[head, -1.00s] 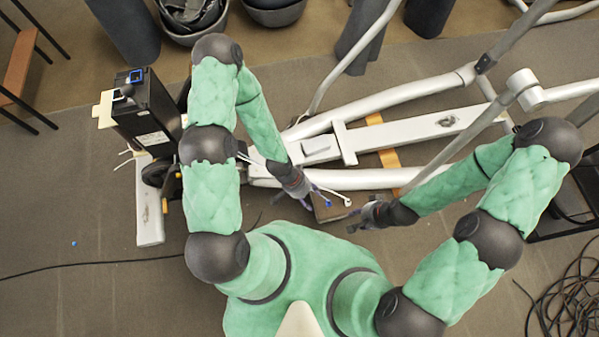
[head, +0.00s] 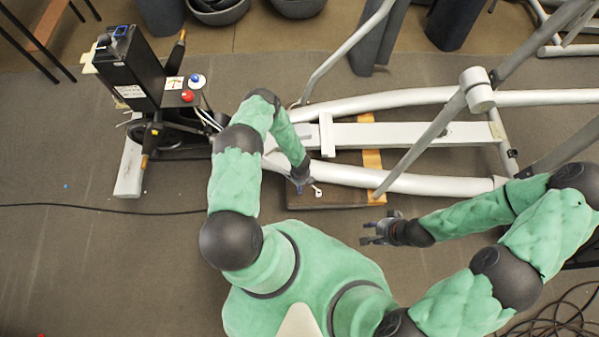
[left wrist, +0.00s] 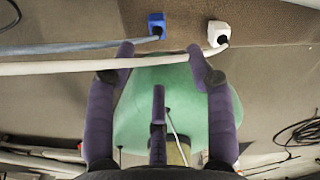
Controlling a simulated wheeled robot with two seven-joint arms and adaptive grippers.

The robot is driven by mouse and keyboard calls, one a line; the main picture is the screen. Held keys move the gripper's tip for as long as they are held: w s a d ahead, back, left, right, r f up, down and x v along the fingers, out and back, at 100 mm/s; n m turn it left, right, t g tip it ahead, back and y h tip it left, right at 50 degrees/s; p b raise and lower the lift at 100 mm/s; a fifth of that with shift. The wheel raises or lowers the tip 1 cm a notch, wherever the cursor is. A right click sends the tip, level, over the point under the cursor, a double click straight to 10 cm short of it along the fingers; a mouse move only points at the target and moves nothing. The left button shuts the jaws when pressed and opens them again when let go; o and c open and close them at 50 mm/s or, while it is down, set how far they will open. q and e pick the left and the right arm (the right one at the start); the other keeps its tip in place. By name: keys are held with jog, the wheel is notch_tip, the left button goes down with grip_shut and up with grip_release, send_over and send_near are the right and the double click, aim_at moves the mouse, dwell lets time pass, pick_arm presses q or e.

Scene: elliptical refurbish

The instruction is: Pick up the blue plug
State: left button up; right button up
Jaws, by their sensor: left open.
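The blue plug (left wrist: 157,24) is at the top of the left wrist view, on the end of a blue-grey cable. The white plug (left wrist: 219,32) is to its right, on a white cable. My left gripper (left wrist: 160,50) is open and empty; its purple fingers point toward the plugs, and the blue plug shows just beyond the fingertips. The white cable passes across them. In the head view the left gripper (head: 300,183) is over the brown board, beside the white plug (head: 317,192); the blue plug cannot be made out there. My right gripper (head: 368,233) is open and empty over the floor.
The grey elliptical frame (head: 420,134) stretches to the right beyond the brown board (head: 345,197). A black cable (head: 100,206) crosses the floor at left. Coiled cables (head: 550,315) lie at bottom right.

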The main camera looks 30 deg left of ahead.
pick_arm(q)
notch_tip(320, 180, down, 6)
jog(key=shift+a+r+b, duration=0.1)
jog(key=shift+r+b, duration=0.05)
jog(key=shift+b, duration=1.1)
notch_tip(320, 180, down, 5)
jog(key=b, duration=0.3)
jog(key=shift+w+a, duration=0.1)
jog(key=shift+a, duration=0.05)
jog(key=shift+r, duration=0.1)
jog(key=shift+c, duration=0.3)
grip_shut()
